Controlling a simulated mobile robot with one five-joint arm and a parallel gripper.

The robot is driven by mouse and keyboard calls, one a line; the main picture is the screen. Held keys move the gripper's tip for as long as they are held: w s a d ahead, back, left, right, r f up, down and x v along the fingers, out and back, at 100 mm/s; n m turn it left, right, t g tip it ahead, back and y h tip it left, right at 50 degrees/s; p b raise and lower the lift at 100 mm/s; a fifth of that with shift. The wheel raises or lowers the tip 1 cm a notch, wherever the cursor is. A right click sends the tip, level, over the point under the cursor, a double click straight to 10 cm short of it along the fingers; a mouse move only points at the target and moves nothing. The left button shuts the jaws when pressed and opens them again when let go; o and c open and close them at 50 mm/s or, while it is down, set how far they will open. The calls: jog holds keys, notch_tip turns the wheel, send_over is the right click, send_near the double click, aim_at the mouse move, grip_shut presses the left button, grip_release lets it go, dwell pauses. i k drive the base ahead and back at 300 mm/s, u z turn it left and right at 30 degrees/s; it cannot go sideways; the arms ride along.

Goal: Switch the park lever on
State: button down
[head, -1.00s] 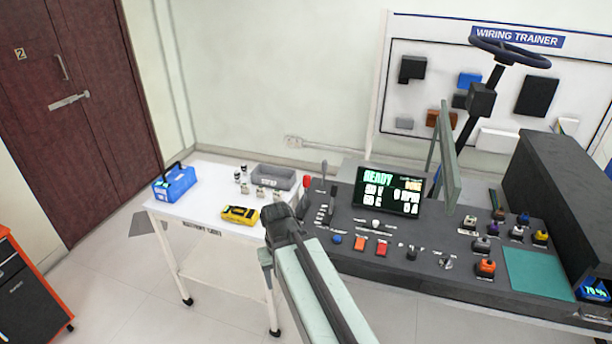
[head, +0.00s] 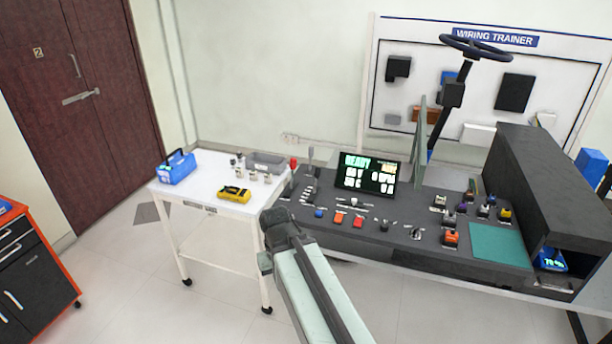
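The dark grey console (head: 330,205) stands right of centre, with a lit screen (head: 368,173) reading READY. At its left end are an upright grey-topped lever (head: 311,157) and a red-topped handle (head: 293,164). I cannot read the labels, so I cannot tell which one is the park lever. My gripper (head: 273,220) is at the dark far end of my arm, in front of the console's left end in the picture and apart from both levers. Its fingers are too small and dark to tell whether they are open or shut.
A white cart (head: 210,203) left of the console holds a blue box (head: 177,168), a yellow meter (head: 234,194) and a grey tray (head: 265,160). An orange-edged cabinet (head: 35,265) stands at the far left.

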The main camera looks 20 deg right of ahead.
aim_at(293, 162)
jog(key=u, duration=0.35)
jog(key=i, duration=1.3)
jog(key=u, duration=0.25)
